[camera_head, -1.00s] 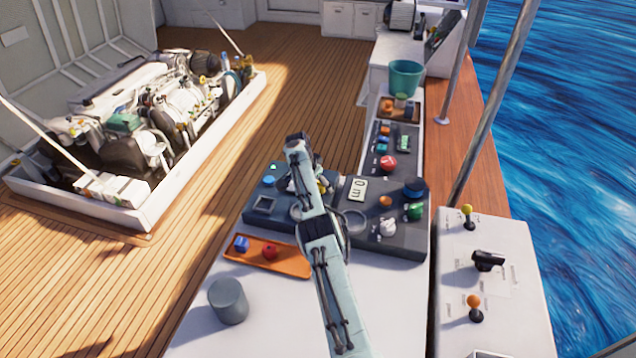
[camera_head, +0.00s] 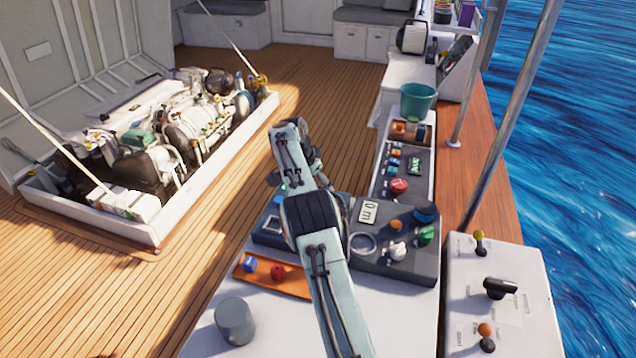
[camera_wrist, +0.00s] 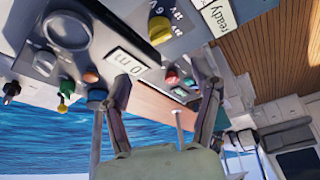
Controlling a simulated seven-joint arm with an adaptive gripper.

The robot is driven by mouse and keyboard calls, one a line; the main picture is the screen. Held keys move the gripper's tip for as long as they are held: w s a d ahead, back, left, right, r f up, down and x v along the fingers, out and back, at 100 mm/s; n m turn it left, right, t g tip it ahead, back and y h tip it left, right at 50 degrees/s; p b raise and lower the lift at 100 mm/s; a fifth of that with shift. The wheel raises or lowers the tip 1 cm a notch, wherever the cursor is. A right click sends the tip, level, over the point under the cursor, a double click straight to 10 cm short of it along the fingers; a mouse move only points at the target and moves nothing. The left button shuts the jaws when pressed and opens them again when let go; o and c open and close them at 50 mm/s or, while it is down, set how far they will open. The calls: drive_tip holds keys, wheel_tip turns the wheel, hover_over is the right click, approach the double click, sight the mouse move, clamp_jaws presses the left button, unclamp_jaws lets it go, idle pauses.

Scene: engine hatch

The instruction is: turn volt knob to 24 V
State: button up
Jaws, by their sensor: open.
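The volt knob (camera_wrist: 159,29) is a round yellow knob at the top of the wrist view. It sits on the grey panel (camera_wrist: 186,45) beside printed volt labels, of which "6 V" and "12 V" can be made out. Its setting cannot be read. My gripper (camera_wrist: 163,88) is open, with nothing between its two fingers. In the picture its fingertips are below the knob and apart from it. In the head view my arm covers the knob and most of the gripper.
A display reading "0 m" (camera_head: 369,211) and several coloured knobs stand right of my arm. An orange tray (camera_head: 295,284) holds a blue and a red piece. A grey cylinder (camera_head: 235,321) stands in front. A teal bucket (camera_head: 418,101) is farther back.

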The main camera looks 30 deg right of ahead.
drive_tip(key=w+a+f+n+t+y, duration=0.1)
drive_tip(key=a+n+y, duration=0.1)
drive_tip(key=n, duration=0.6)
drive_tip(key=w+a+f+n+y, duration=0.1)
drive_tip(key=w+a+f+n, duration=0.1)
drive_tip(key=n, duration=0.6)
drive_tip(key=s+d+y, duration=0.1)
drive_tip(key=d, duration=0.2)
drive_tip(key=s+d+f+n+t+y, duration=0.1)
drive_tip(key=d, duration=0.2)
drive_tip(key=s+d+f+n, duration=0.1)
drive_tip(key=d, duration=0.2)
drive_tip(key=shift+s+d+t+y, duration=0.15)
drive_tip(key=shift+s+t+y, duration=0.15)
drive_tip(key=shift+s+y, duration=0.1)
drive_tip(key=shift+d+f, duration=0.2)
drive_tip(key=shift+f, duration=0.15)
drive_tip(key=shift+x, duration=3)
